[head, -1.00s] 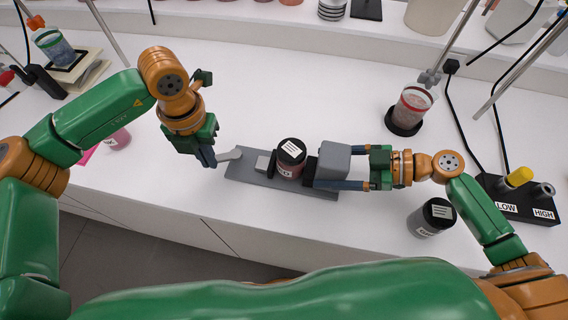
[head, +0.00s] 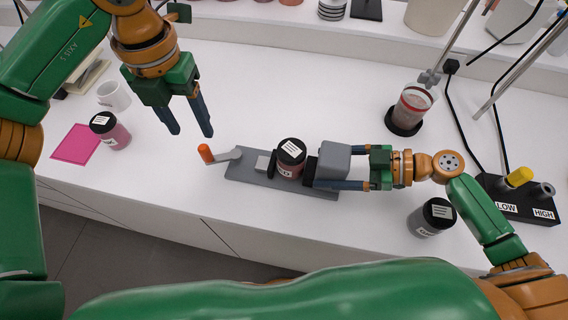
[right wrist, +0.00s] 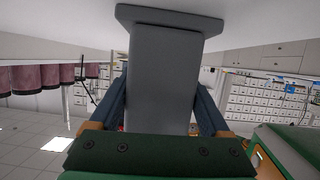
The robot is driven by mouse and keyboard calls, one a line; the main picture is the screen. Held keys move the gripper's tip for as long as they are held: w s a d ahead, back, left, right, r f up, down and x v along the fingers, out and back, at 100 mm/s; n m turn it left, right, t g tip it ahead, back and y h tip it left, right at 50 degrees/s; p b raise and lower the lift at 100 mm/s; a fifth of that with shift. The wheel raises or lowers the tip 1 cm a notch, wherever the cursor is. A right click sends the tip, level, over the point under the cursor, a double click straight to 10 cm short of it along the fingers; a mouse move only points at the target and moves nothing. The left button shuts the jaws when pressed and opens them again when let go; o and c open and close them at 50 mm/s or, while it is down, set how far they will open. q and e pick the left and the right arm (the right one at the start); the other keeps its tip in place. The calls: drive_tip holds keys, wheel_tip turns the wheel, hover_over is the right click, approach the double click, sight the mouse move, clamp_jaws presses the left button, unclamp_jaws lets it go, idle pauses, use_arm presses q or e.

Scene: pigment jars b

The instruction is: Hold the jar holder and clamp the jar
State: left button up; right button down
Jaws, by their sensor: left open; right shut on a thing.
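The grey jar holder (head: 240,179) lies on the white bench with a crank at its left end that has an orange handle (head: 206,153). A black-lidded jar of reddish pigment (head: 290,160) stands upright in the holder between its jaws. My right gripper (head: 345,165) is shut on the holder's grey block (head: 334,158), which also fills the right wrist view (right wrist: 165,80) between the fingers. My left gripper (head: 191,120) is open and empty, fingers down, above and left of the crank handle, apart from it.
A dark jar (head: 432,218) stands at the front right. A beaker (head: 411,108) and a LOW/HIGH box (head: 515,202) are at right. The bench behind the holder is clear.

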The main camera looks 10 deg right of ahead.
sight(202, 147)
use_arm(q)
drive_tip(key=shift+r, duration=0.4)
drive_tip(key=w+f+m, duration=0.1)
drive_tip(key=f, duration=0.3)
drive_tip(key=f+m, duration=0.2)
drive_tip(key=f, duration=0.2)
drive_tip(key=w+a+f+m, duration=0.1)
drive_tip(key=f+m, duration=0.1)
drive_tip(key=f, duration=0.3)
drive_tip(key=shift+w, duration=0.35)
drive_tip(key=shift+c, duration=0.2)
clamp_jaws()
